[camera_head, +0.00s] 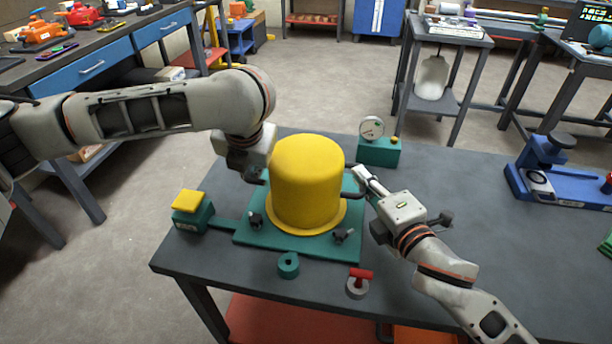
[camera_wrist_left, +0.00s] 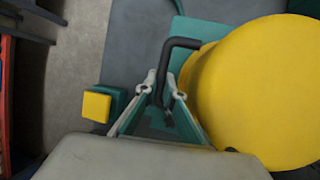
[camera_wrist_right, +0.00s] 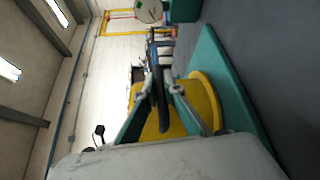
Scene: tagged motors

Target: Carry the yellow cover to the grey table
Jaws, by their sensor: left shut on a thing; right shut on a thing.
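The yellow cover (camera_head: 306,185), a domed cylinder with a wide rim, stands upright on or just above a green base plate (camera_head: 245,245); any gap under it is unclear. The plate lies on a dark grey tabletop (camera_head: 225,262). My left gripper (camera_head: 256,176) is at the cover's left side, shut on its black side handle, which shows in the left wrist view (camera_wrist_left: 183,44). My right gripper (camera_head: 362,182) is at the right side, shut on the other black handle, seen in the right wrist view (camera_wrist_right: 161,100). The cover's inside is hidden.
A green box with a yellow button (camera_head: 190,208) and a dial gauge (camera_head: 371,130) flank the plate. A green ring (camera_head: 288,266) and red-handled part (camera_head: 358,282) lie in front. A blue fixture (camera_head: 545,178) stands right. Another small grey table (camera_head: 410,38) stands behind across open floor.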

